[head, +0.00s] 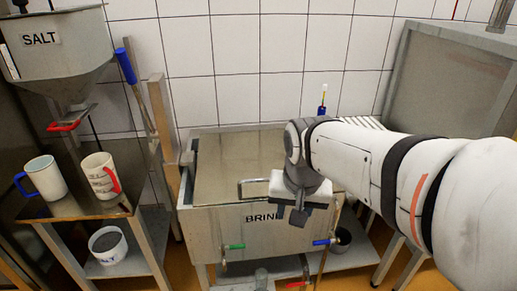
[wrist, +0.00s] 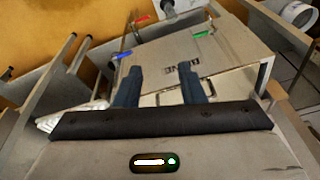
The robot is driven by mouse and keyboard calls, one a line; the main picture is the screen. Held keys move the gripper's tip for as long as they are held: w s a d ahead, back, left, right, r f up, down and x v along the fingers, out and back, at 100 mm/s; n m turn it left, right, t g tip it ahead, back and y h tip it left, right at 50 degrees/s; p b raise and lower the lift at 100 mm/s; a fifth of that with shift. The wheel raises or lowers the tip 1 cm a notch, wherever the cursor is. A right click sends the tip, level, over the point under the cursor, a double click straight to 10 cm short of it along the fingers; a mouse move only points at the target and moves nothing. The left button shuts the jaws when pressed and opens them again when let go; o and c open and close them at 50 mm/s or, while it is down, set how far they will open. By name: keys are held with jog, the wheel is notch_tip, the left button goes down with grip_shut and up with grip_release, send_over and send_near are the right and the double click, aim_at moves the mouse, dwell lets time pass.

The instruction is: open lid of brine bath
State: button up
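The brine bath (head: 222,232) is a steel tank labelled BRINE, standing against the tiled wall. Its flat lid (head: 228,165) lies shut on top. A bar handle (head: 240,187) sits at the lid's front edge, partly hidden by my gripper (head: 299,215). In the wrist view the bath's front (wrist: 200,57) appears upside down. There my gripper (wrist: 160,75) shows two dark fingers, spread apart with nothing between the tips. Part of the handle (wrist: 170,97) shows behind and between the fingers; I cannot tell whether they touch it.
Green (head: 235,246), blue (head: 325,242) and red (head: 298,284) valve handles stick out in front of the bath. Left are a SALT hopper (head: 55,50) and a table with two mugs (head: 45,178). A white bucket (head: 108,245) stands below. A grey panel (head: 450,80) stands right.

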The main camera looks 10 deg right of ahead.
jog(key=w+d+f+m+b, duration=0.1)
jog(key=w+f+m+b, duration=0.3)
jog(key=w, duration=0.6)
jog(key=w+d+f+m+b, duration=0.1)
jog(key=w+f+m+b, duration=0.15)
jog(key=w+m, duration=0.55)
jog(key=w+d+f+m+b, duration=0.1)
jog(key=w+f+m+b, duration=0.2)
jog(key=w, duration=0.9)
jog(key=b+x, duration=0.2)
jog(key=x, duration=0.4)
jog(key=shift+a+f+b, duration=0.2)
jog(key=shift+b, duration=0.1)
grip_shut()
